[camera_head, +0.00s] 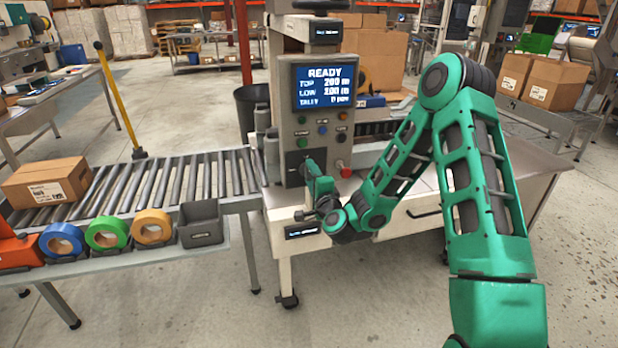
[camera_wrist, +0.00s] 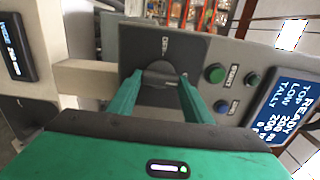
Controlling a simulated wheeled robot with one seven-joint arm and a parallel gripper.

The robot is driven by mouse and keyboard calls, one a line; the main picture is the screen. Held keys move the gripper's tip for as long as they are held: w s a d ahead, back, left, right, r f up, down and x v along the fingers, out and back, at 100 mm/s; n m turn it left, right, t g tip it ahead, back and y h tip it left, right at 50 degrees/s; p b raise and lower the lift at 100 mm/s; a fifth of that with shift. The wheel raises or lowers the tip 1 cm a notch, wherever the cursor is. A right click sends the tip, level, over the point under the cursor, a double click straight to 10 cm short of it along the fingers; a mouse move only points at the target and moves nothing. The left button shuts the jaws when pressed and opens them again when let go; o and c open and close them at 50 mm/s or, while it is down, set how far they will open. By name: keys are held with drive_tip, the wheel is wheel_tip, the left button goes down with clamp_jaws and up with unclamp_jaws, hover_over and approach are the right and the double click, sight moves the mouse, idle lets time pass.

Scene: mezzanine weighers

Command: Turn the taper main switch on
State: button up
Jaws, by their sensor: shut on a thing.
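The taper's grey control panel (camera_head: 322,112) stands upright at the centre, with a lit blue screen (camera_head: 325,87) reading READY. The main switch, a dark rotary knob (camera_wrist: 161,75) on a black plate, shows in the wrist view between my fingers. My gripper (camera_wrist: 157,82) is shut on this knob, one finger on each side. In the head view my gripper (camera_head: 309,165) reaches the lower left of the panel and hides most of the switch there. The knob's exact angle is hard to read.
Green (camera_wrist: 215,73) and blue (camera_wrist: 222,107) buttons sit close beside the switch. A red knob (camera_head: 344,170) is at the panel's lower right.

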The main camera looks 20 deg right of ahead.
drive_tip(key=o, duration=1.1)
drive_tip(key=shift+w+d, duration=0.1)
drive_tip(key=shift+c, duration=0.2)
drive_tip(key=shift+s+a, duration=0.25)
drive_tip(key=shift+s, duration=0.55)
drive_tip(key=s, duration=0.9)
drive_tip(key=shift+d, duration=0.15)
